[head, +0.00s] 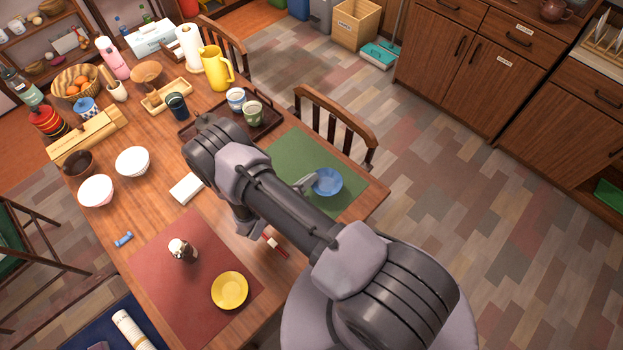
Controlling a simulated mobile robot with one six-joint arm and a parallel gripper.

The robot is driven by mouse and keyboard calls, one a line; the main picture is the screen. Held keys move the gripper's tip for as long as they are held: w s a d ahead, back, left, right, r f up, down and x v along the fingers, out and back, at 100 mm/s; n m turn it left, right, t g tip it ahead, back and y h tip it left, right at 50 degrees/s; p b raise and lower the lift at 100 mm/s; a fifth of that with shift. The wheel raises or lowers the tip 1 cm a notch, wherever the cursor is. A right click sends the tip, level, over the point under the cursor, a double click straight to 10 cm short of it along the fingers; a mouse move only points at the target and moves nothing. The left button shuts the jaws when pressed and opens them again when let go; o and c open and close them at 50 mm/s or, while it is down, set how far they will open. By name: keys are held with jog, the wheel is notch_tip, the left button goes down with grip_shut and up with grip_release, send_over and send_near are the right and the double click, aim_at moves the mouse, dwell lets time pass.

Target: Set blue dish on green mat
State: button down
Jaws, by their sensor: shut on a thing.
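The blue dish (327,182) is over the green mat (284,154) at the right end of the wooden table, tilted slightly. I cannot tell whether it touches the mat. My gripper (309,182) is at the left edge of the blue dish, shut on its rim. My arm hides most of the gripper and part of the mat.
A yellow dish (230,290) and a figurine-like shaker (182,250) stand on the red mat (160,290). A dark tray (212,127) with cups lies behind the green mat. Wooden chairs (338,125) stand at the far side. Bare mat surrounds the blue dish.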

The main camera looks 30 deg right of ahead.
jog(key=shift+w+d+f, duration=0.1)
jog(key=shift+w+d, duration=0.65)
jog(key=shift+d, duration=0.05)
notch_tip(320, 180, down, 3)
jog(key=shift+w+d+f+b, duration=0.1)
jog(key=shift+w+d+b, duration=0.05)
jog(key=shift+b, duration=0.65)
jog(key=shift+f, duration=0.3)
jog(key=shift+r, duration=0.15)
jog(key=c, duration=2)
grip_release()
jog(key=shift+f, duration=0.25)
jog(key=shift+o, duration=0.6)
jog(key=shift+r, duration=0.1)
